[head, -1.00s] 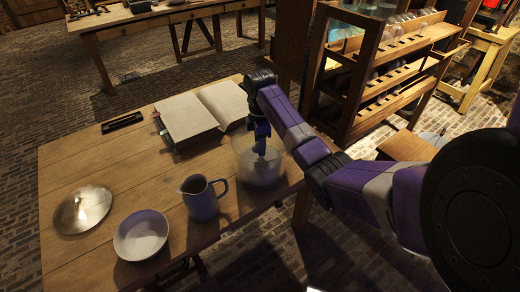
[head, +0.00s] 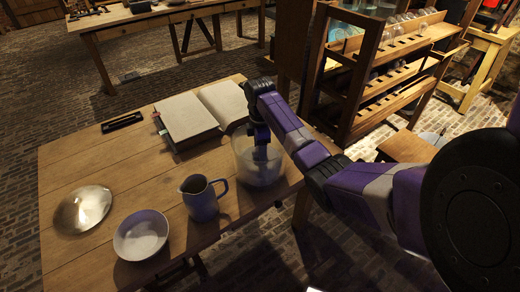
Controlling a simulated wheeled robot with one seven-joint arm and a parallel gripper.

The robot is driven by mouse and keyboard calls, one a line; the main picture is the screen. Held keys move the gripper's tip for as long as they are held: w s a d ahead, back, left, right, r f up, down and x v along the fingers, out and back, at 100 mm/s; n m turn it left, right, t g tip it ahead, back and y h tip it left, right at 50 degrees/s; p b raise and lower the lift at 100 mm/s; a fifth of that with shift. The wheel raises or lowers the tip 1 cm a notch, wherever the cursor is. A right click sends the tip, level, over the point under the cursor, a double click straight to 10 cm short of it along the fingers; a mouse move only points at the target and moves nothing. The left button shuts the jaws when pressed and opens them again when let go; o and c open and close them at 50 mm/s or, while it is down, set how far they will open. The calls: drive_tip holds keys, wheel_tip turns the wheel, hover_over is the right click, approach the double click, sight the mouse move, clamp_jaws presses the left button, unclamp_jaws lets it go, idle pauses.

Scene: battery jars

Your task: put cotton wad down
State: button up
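My gripper (head: 260,152) points down into a clear glass jar (head: 266,181) at the right edge of the wooden table (head: 85,155). The fingers are inside the jar, seen blurred through its wall. I cannot tell whether they are open or shut. The lower part of the jar looks pale and whitish. I cannot make out a separate cotton wad; it may be hidden by the fingers or the glass.
A dark jug (head: 202,199) stands just left of the jar. A white bowl (head: 141,235) and a shiny metal dome (head: 83,209) are farther left. An open book (head: 190,118) and a dark narrow case (head: 122,122) lie behind. A wooden rack (head: 385,85) stands beyond the table.

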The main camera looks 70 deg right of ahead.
wheel_tip(320, 180, up, 12)
drive_tip(key=p, duration=0.3)
drive_tip(key=shift+r, duration=0.2)
idle(0.6)
